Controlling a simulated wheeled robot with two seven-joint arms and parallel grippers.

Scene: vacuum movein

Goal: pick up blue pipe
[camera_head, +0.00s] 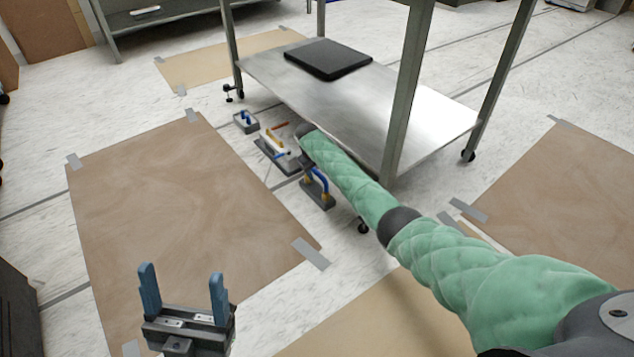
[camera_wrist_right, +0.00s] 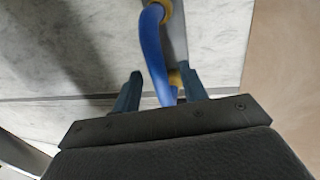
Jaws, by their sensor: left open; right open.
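The blue pipe (camera_head: 321,183) is curved, with yellow fittings, and stands on a grey base (camera_head: 318,203) on the floor beside the metal table. In the right wrist view the blue pipe (camera_wrist_right: 154,50) runs down between the two fingers of my right gripper (camera_wrist_right: 160,76), which is open. The pipe's lower part is hidden behind the gripper body. I cannot tell whether either finger touches it. In the head view my right gripper is mostly hidden at the end of the green arm. My left gripper (camera_head: 182,275) is open and empty at the lower left, above the floor.
The metal table (camera_head: 350,110) stands close to the right arm, with a black flat slab (camera_head: 328,58) on its lower shelf. Another fixture (camera_head: 276,155) and a small grey box (camera_head: 246,122) lie behind the pipe. Brown floor sheet (camera_head: 170,190) is clear.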

